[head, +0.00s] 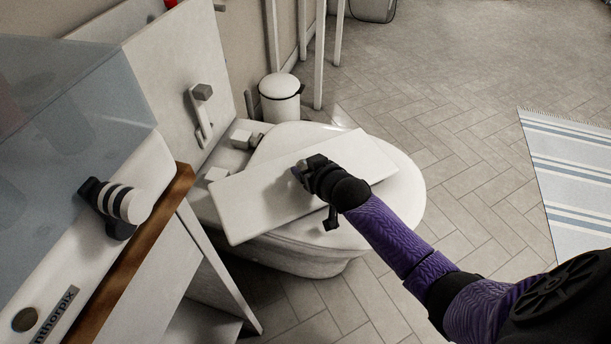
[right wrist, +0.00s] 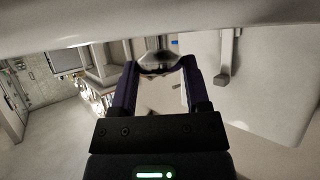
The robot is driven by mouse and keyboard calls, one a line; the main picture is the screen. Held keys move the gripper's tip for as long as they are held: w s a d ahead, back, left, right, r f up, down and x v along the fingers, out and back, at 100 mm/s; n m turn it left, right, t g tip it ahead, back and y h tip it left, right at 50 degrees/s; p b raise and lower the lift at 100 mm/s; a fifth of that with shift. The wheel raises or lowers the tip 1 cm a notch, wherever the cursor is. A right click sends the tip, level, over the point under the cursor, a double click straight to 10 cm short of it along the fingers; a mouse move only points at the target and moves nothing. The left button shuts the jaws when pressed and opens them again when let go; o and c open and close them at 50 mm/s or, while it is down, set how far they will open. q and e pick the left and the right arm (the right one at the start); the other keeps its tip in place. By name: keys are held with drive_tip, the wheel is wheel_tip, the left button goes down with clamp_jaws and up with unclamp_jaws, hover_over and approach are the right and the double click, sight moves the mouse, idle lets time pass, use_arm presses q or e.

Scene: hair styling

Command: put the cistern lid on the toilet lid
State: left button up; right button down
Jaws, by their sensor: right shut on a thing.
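The cistern lid (head: 260,200) is a flat white rectangular slab lying across the toilet lid (head: 402,190) in the head view, set at a slant with its left end past the toilet lid's edge. I cannot tell whether it touches the toilet lid. The toilet lid is white, rounded and closed. My right gripper (head: 306,170) is shut on the cistern lid near its middle, on a small part mostly hidden by the fingers. In the right wrist view the gripper's fingertips (right wrist: 157,65) close around something shiny. My left gripper is not in view.
A white panel with a lever (head: 202,115) stands behind the toilet. A white pedal bin (head: 280,98) is beyond it. A white unit with a wooden edge (head: 150,265) fills the left. The tiled floor at right is clear up to a striped rug (head: 575,180).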

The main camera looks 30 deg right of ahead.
drive_tip(key=shift+f, duration=0.9)
drive_tip(key=shift+r, duration=0.3)
drive_tip(key=shift+f, duration=0.1)
drive_tip(key=shift+c, duration=0.3)
unclamp_jaws()
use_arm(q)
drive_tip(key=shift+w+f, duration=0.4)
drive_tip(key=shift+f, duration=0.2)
use_arm(e)
drive_tip(key=shift+s+r, duration=0.1)
drive_tip(key=shift+r, duration=0.2)
use_arm(q)
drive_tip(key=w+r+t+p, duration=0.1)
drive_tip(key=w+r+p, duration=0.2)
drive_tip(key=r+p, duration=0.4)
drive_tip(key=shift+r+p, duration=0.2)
drive_tip(key=shift+p, duration=0.65)
use_arm(e)
drive_tip(key=v, duration=1.1)
drive_tip(key=shift+s, duration=0.35)
